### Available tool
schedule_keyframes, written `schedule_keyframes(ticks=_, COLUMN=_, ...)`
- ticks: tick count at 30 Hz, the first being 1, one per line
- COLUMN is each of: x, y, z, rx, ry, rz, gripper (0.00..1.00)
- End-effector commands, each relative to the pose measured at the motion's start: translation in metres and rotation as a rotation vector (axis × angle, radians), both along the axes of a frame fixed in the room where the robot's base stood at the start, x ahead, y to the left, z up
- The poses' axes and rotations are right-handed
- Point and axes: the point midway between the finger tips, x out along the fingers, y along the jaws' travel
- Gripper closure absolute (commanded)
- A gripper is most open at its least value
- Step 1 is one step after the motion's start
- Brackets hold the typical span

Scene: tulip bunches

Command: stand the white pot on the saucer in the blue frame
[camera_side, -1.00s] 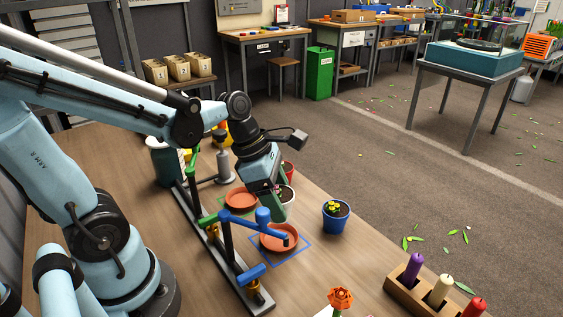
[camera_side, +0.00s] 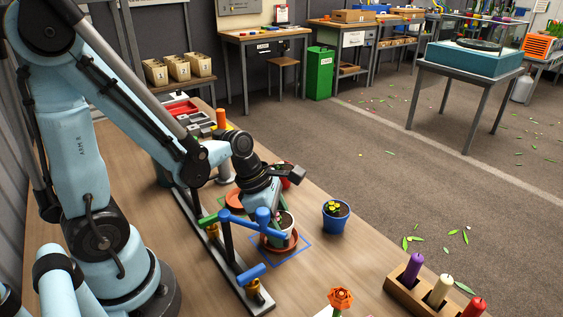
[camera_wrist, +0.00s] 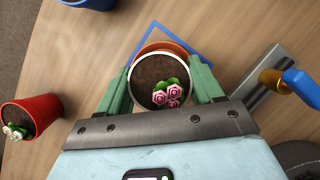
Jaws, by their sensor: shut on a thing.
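The white pot (camera_wrist: 136,72) holds dark soil and pink flowers. My gripper (camera_wrist: 161,86) is shut on it, one green finger on each side. In the side view the pot (camera_side: 284,226) is upright or nearly so, over the terracotta saucer (camera_side: 290,243), partly hidden by my gripper (camera_side: 277,222). The saucer lies inside the blue frame (camera_side: 298,255). In the wrist view the saucer's rim (camera_wrist: 165,46) shows past the pot's far edge, with the blue frame (camera_wrist: 142,42) around it. I cannot tell whether the pot touches the saucer.
A rail with blue levers (camera_side: 240,222) stands close left of the saucer. Another saucer (camera_side: 234,197) lies behind. A blue pot with yellow flowers (camera_side: 336,217) stands to the right. A red pot (camera_wrist: 36,116) stands nearby. A candle block (camera_side: 425,300) is at the front right.

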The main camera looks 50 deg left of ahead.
Motion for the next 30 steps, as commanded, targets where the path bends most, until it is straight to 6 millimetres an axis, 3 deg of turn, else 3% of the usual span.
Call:
schedule_keyframes(ticks=10, x=0.0001, y=-0.0001, z=-0.0033, rx=0.0, ry=0.0, rz=0.0, gripper=0.68)
schedule_keyframes(ticks=11, x=0.0, y=0.0, z=-0.0028, rx=0.0, ry=0.0, rz=0.0, gripper=0.29)
schedule_keyframes(ticks=15, x=-0.0001, y=0.0, z=-0.0027, rx=0.0, ry=0.0, rz=0.0, gripper=0.08)
schedule_keyframes(ticks=30, x=-0.0014, y=0.002, z=0.006, rx=0.0, ry=0.0, rz=0.001, gripper=0.08)
